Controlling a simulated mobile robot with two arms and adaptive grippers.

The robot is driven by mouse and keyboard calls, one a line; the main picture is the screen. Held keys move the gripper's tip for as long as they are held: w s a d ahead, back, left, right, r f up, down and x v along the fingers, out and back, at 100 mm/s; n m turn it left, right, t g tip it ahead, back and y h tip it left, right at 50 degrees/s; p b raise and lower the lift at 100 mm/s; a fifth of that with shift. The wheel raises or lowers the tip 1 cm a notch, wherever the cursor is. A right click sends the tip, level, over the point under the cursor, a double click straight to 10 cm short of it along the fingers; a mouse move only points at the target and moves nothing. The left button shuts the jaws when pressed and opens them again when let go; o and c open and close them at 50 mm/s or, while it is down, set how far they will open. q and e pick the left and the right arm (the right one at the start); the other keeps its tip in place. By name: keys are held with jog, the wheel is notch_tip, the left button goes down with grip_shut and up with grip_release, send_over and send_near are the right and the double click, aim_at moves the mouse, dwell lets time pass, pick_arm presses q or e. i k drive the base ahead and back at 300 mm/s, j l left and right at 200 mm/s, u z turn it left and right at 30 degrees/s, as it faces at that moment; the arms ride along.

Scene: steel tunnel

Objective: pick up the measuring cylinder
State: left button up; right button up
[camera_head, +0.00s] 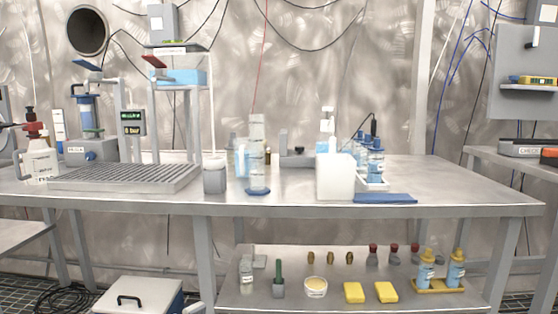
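A tall clear measuring cylinder (257,152) stands upright on the steel table, a little left of its middle, on a blue foot near the front edge. It is pale and see-through, with marks on its side too small to read. A light blue vessel (241,160) stands close behind its left side; I cannot tell whether they touch. Neither of my grippers shows in the head view.
The steel table (455,183) has free room at its right end. A grey cup (215,177) stands left of the cylinder, beside a slotted grey tray (120,177).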

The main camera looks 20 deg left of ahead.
aim_at(256, 122)
jog(key=i+l+u, duration=0.25)
jog(key=i+l, duration=0.15)
jog(key=l, duration=0.2)
jog(key=i+l+u, duration=0.25)
jog(key=l, duration=0.4)
jog(key=i+l+u, duration=0.15)
jog(key=i+l, duration=0.1)
jog(key=l, duration=0.1)
